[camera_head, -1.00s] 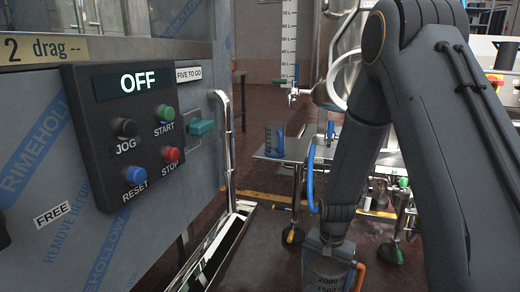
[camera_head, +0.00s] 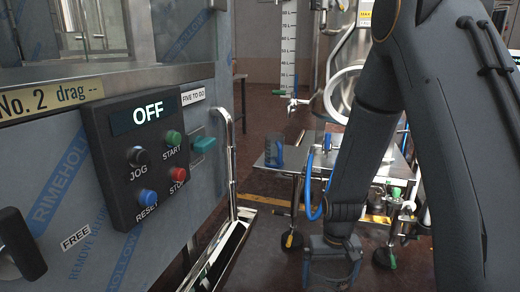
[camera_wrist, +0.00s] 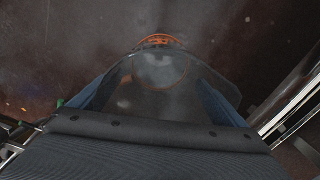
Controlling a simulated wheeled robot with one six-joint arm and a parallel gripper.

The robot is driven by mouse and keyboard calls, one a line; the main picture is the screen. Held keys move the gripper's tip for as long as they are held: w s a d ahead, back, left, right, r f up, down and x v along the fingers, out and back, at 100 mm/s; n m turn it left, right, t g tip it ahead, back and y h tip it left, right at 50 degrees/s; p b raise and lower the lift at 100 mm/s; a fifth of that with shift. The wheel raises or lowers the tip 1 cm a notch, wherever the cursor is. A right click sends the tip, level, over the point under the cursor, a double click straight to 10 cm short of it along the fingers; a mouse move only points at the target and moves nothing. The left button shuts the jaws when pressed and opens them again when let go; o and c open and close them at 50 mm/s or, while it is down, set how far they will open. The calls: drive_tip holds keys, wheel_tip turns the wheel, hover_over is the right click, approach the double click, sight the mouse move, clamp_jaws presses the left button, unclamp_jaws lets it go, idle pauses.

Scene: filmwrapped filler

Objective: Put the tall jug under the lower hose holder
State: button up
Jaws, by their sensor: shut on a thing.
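My gripper (camera_head: 333,282) hangs low at the bottom edge of the head view, over the floor. In the wrist view it is shut on a clear greyish jug (camera_wrist: 160,72) with orange (camera_wrist: 160,39) at its far end. The blue fingers lie along both sides of the jug. In the head view the jug is mostly cut off or too unclear to make out. A blue hose (camera_head: 310,195) hangs in a loop left of my forearm. I cannot tell which part is the lower hose holder; my arm covers part of the equipment there.
Dark floor (camera_head: 265,255) between trough and table is open.

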drive_tip(key=s+r+p, duration=0.4)
drive_tip(key=r+p, duration=1)
drive_tip(key=p, duration=0.1)
drive_tip(key=s+r+p, duration=0.5)
drive_tip(key=r+p, duration=0.9)
drive_tip(key=p, duration=0.2)
drive_tip(key=shift+r, duration=0.4)
